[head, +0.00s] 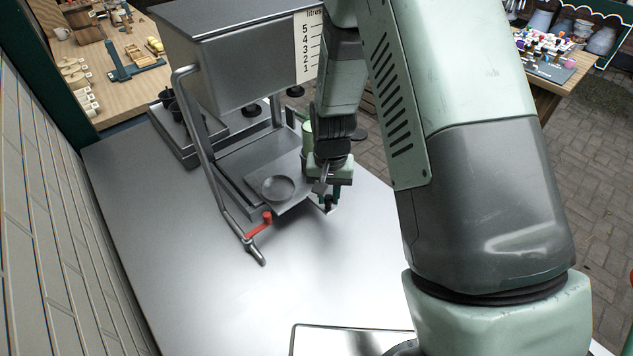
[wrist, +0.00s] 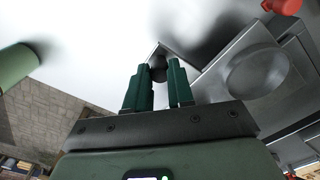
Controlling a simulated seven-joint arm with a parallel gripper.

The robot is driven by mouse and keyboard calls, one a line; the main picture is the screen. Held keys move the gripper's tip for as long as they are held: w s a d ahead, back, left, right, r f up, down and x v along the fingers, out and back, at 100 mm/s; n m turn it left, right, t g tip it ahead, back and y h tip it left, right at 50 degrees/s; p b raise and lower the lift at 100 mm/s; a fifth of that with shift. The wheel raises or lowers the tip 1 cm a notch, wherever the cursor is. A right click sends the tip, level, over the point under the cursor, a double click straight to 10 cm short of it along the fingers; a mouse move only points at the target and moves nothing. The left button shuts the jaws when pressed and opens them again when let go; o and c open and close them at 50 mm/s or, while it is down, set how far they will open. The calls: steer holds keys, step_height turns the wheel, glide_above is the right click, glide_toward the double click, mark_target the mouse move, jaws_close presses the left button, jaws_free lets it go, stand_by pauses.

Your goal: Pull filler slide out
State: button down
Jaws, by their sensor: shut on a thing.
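The filler slide (head: 298,186) is a flat grey plate with a round dished recess, under the large metal tank. Its front end sticks out over the bench. My gripper (head: 328,201) is at the slide's near right corner, pointing down. In the wrist view my gripper (wrist: 158,80) has its green fingers around a small dark knob (wrist: 158,64) at the slide's corner. The slide (wrist: 222,75) and its recess also show to the right there. The fingers partly hide the knob, so the contact is hard to see.
The grey hopper tank (head: 215,75) with a litre scale stands above the slide. A bent metal pipe with a red lever (head: 262,224) runs down left of it. A green cylinder (head: 307,135) stands behind my gripper. The metal bench (head: 345,260) is clear in front.

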steer(key=s+d, duration=0.4)
steer(key=d, duration=0.1)
steer(key=shift+s, duration=0.4)
steer(key=c, duration=1)
jaws_free()
steer(key=shift+o, duration=0.2)
step_height(320, 180, up, 11)
steer(key=shift+f, duration=0.1)
